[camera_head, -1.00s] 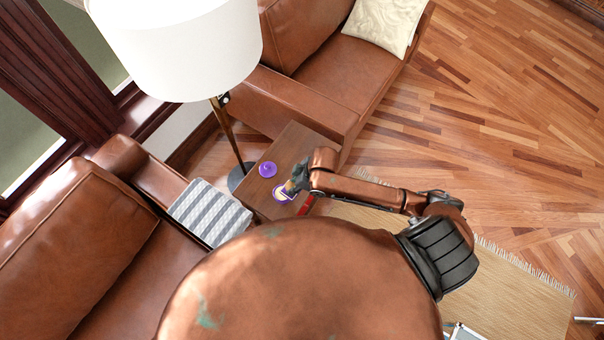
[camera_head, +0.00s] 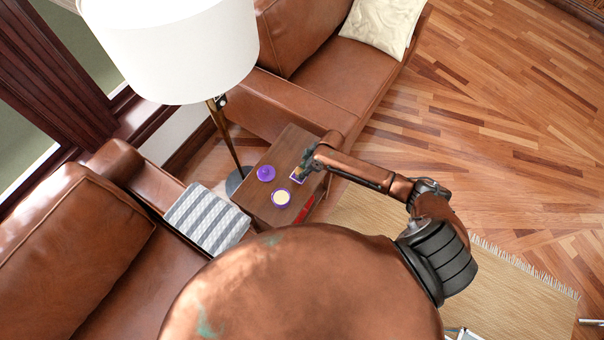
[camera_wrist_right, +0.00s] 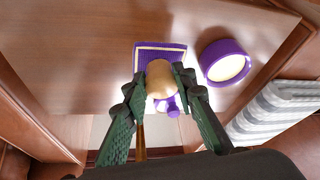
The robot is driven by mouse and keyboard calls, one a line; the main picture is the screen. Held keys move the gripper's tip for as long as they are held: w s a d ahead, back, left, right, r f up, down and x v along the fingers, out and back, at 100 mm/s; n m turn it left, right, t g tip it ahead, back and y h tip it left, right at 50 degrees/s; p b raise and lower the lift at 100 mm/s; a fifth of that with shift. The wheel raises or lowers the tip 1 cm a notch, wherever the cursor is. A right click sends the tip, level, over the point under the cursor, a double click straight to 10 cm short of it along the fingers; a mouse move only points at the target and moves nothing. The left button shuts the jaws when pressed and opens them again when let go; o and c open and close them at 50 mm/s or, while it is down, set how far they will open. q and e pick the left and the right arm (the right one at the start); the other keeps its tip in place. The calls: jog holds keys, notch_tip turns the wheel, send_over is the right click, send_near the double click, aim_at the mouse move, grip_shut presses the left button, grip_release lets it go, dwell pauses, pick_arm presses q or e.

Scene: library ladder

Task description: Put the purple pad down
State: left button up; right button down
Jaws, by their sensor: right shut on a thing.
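The purple pad (camera_head: 297,175) is square with a pale trim line and has a rounded wooden knob. It also shows in the right wrist view (camera_wrist_right: 160,52). My right gripper (camera_head: 309,164) is shut on the knob, with one finger on each side in the right wrist view (camera_wrist_right: 161,80). The pad is over the small wooden side table (camera_head: 258,205), near its right edge. I cannot tell whether its underside touches the tabletop. My left gripper is not in view.
A round purple tin (camera_head: 281,197) with a cream filling stands open on the table. A purple lid with a knob (camera_head: 266,173) lies beside it. A floor lamp (camera_head: 175,45), leather seats (camera_head: 310,95) and a striped cloth (camera_head: 207,217) surround the table. Something red (camera_head: 304,211) shows at its side.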

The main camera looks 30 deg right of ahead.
notch_tip(320, 180, down, 3)
jog(key=shift+w+d+f+b, duration=0.1)
jog(key=shift+d+f+b, duration=0.1)
jog(key=shift+b, duration=0.15)
jog(key=shift+f, duration=0.25)
jog(key=c, duration=2)
grip_release()
jog(key=o, duration=0.4)
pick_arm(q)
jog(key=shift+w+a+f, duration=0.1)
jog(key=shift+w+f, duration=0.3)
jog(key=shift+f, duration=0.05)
pick_arm(e)
jog(key=shift+r, duration=0.15)
